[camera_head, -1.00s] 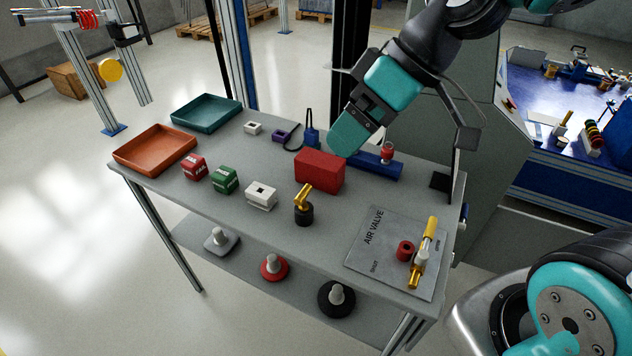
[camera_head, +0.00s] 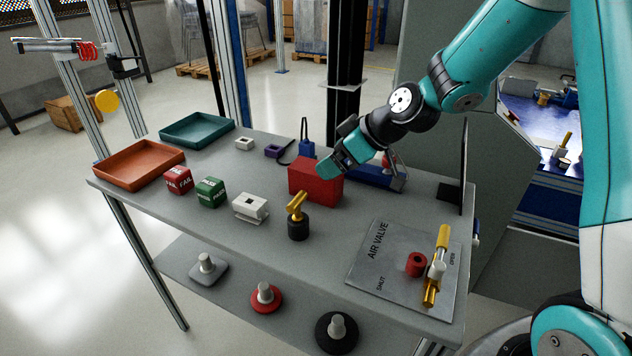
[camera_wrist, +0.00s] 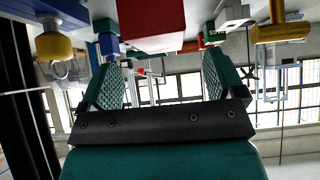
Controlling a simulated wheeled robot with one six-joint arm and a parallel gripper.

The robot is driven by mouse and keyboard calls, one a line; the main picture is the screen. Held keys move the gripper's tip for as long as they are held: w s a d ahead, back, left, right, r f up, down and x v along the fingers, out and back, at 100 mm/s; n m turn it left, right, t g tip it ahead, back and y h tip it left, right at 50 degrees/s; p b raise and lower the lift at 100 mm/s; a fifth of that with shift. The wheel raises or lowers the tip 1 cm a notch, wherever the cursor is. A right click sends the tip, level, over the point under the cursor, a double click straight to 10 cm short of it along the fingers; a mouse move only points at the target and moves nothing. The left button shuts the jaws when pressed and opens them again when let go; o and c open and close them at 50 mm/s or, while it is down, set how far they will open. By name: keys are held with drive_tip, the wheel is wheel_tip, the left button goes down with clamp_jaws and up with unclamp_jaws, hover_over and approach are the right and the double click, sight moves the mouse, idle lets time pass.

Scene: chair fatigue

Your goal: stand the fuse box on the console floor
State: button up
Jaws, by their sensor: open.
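A plain red box (camera_head: 315,184), the likeliest fuse box though no label shows, stands on the grey console top (camera_head: 215,228). My gripper (camera_head: 330,166) is at its upper right rear edge, tilted down to the left. In the wrist view, the red box (camera_wrist: 150,18) is at the top, beyond the tips of my open gripper (camera_wrist: 160,62). The space between the two textured pads is empty. I cannot tell whether a finger touches the box. A lower shelf (camera_head: 225,283) lies under the console top.
A blue bar (camera_head: 372,177) lies right behind the box, and a blue padlock (camera_head: 307,149) stands behind it. The air valve plate (camera_head: 385,268) is at right. Trays sit at left.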

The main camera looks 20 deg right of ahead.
sight(316, 181)
drive_tip(key=shift+x, duration=3.2)
drive_tip(key=shift+r, duration=0.2)
drive_tip(key=c, duration=1.2)
drive_tip(key=shift+w, duration=0.1)
